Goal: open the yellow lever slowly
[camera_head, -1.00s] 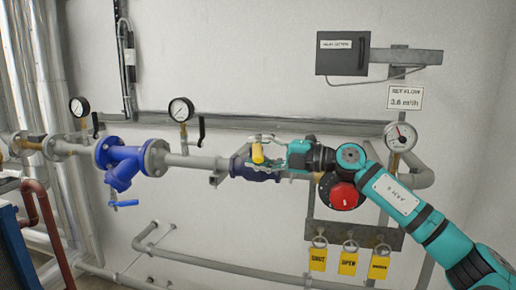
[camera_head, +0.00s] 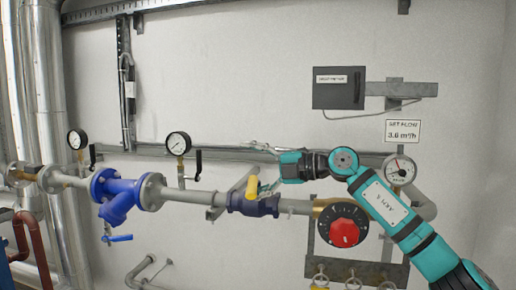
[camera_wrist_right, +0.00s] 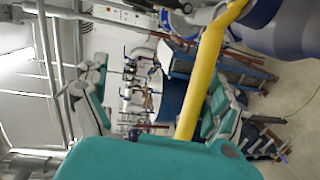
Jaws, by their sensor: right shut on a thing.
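The yellow lever (camera_head: 253,188) sits on the dark blue valve body (camera_head: 262,207) in the grey pipe, in the middle of the head view. In the right wrist view the lever (camera_wrist_right: 205,75) shows as a long yellow bar running down behind the teal gripper part. My right gripper (camera_head: 262,170) reaches in from the right and is shut on the lever. Its grey fingers show above and beside the lever, and the exact contact is too small to see. My left gripper is in neither view.
A black dial with a red knob (camera_head: 345,233) is right of the valve, below my right arm. A blue strainer (camera_head: 122,196) and a pressure gauge (camera_head: 178,143) are to the left. A round gauge (camera_head: 400,170) is at the right. The wall above is mostly bare.

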